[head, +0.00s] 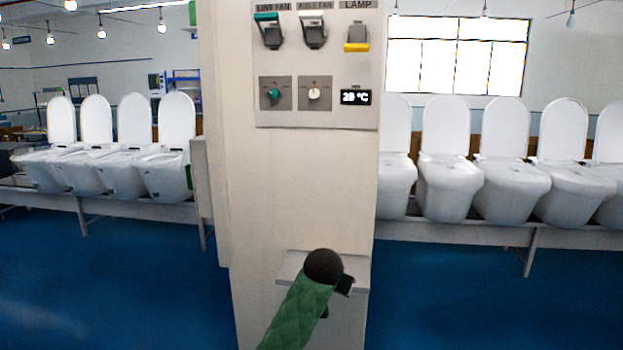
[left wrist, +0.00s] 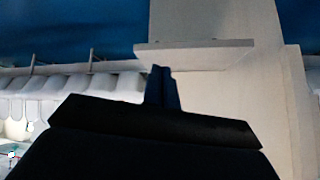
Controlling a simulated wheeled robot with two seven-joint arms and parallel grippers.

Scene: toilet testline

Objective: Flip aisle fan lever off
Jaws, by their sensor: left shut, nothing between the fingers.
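The aisle fan lever (head: 313,30) is the middle of three levers on the upper control panel (head: 345,110) in the head view. Its pale end points up, under a label reading AISLE FAN. My left gripper (head: 345,285) is low in front of the column, well below the panel and apart from the lever. Its dark wrist hides most of it in the head view. In the left wrist view its fingers (left wrist: 163,87) are together and empty, with a pale ledge beyond them. The lever is not in the left wrist view. My right gripper is not in view.
The line fan lever (head: 268,30) with a green end is left of the aisle fan lever. The lamp lever (head: 357,38) with its yellow end down is right. A ledge (head: 290,266) juts from the column.

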